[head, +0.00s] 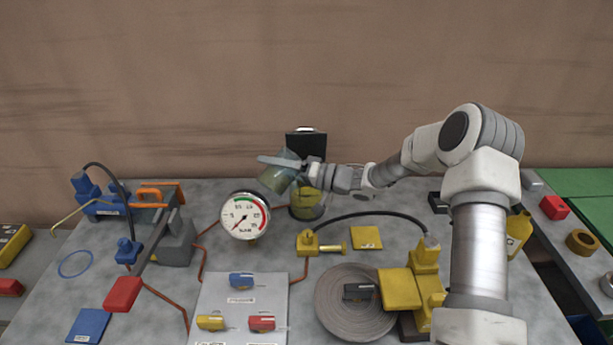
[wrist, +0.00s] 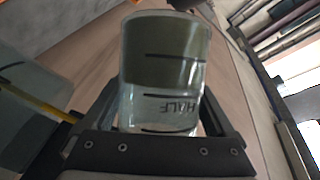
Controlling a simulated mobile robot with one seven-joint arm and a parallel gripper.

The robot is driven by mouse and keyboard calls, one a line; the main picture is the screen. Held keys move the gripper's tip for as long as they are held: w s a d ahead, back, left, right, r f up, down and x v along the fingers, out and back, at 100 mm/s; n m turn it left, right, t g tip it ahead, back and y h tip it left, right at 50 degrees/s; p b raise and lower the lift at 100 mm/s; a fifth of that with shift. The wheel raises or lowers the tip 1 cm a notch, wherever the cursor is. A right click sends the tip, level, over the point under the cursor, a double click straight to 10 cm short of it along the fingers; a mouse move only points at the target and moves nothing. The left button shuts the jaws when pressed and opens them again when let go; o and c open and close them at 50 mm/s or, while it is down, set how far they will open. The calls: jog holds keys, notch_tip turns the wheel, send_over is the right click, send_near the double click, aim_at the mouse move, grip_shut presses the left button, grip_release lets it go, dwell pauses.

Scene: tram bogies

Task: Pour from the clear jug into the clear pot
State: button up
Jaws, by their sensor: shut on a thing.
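The clear jug (head: 273,181) is held tilted in the air by my gripper (head: 288,163), above and left of the clear pot. In the wrist view the jug (wrist: 160,75) sits between the fingers, with black level lines, the word HALF upside down, and olive-green liquid toward the end at the top of the picture. The clear pot (head: 308,207) stands on the table at the back middle, with yellow-green contents. My gripper and wrist partly hide the pot's top. I cannot tell whether liquid is falling between them.
A round pressure gauge (head: 244,216) stands just left of the pot, and a black case (head: 306,142) behind it. A yellow pump with a black hose (head: 365,214), a yellow pad (head: 366,238) and a grey coil (head: 335,310) lie in front. The table is crowded.

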aim_at(281, 154)
jog(key=shift+f+m, duration=0.1)
jog(key=shift+m, duration=0.3)
dwell(0.9)
jog(key=shift+w+d+r+m+t+y, duration=0.15)
jog(key=shift+r+m+t+y, duration=0.15)
jog(key=shift+r+m+y, duration=0.35)
dwell(1.9)
jog(key=shift+w+d+r+m+t+p, duration=0.3)
jog(key=shift+w+d+m+p, duration=0.25)
jog(key=shift+m, duration=0.5)
dwell(1.2)
jog(key=shift+w+d+r+m+t+y, duration=0.25)
jog(key=shift+r+m+t+y, duration=0.1)
jog(key=shift+m, duration=0.55)
dwell(1.0)
